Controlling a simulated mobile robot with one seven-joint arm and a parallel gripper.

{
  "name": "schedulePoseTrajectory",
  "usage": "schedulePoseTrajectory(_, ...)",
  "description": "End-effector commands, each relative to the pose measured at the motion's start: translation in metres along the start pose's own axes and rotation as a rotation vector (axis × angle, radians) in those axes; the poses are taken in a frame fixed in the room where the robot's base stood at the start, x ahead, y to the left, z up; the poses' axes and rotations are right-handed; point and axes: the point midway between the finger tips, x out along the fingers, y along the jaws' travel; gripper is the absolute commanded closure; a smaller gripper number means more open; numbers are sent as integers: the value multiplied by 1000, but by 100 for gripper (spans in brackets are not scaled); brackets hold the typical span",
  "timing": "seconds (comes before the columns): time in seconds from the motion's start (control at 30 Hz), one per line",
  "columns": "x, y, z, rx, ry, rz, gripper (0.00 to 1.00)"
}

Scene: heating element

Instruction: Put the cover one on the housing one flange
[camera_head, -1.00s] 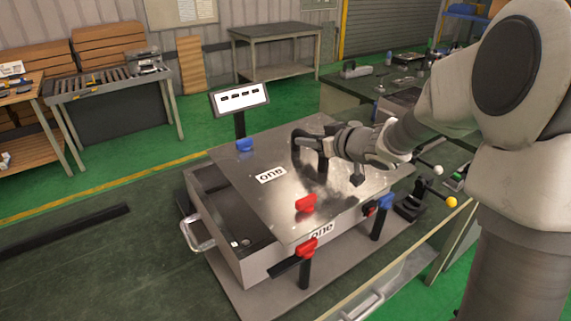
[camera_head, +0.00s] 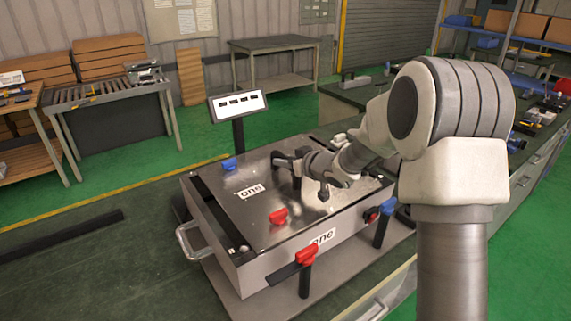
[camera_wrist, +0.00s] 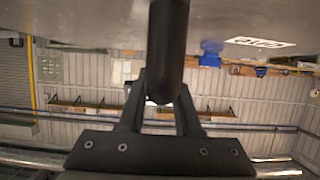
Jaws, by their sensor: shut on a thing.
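The cover one is a flat shiny metal plate (camera_head: 240,208) with a "one" label, a blue block (camera_head: 229,163) and a red block (camera_head: 278,215). It lies over the open top of the housing one (camera_head: 277,264), a grey metal box with its own "one" label. A narrow dark strip of the housing shows along the cover's left side. I cannot tell whether the cover touches the flange. My gripper (camera_head: 290,163) is shut on the cover's dark handle. In the wrist view my gripper (camera_wrist: 160,101) grips the black handle (camera_wrist: 167,50) below the plate's inverted picture.
A red clamp (camera_head: 306,255) and a blue clamp (camera_head: 388,206) stand on posts beside the housing. A side handle (camera_head: 190,243) sticks out at its left. A display on a post (camera_head: 238,106) stands behind. A workbench (camera_head: 375,95) is at the back right.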

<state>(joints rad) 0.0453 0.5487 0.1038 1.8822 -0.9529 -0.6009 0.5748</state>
Motion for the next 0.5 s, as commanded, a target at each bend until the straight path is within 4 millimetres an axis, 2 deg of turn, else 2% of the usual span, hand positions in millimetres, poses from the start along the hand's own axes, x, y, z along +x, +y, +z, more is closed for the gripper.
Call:
schedulePoseTrajectory(0.33, 1, 0, -1, -3, 9, 0, 100)
schedulePoseTrajectory(0.37, 1, 0, 3, -1, 2, 0, 64)
schedulePoseTrajectory(0.5, 1, 0, 3, -1, 2, 0, 39)
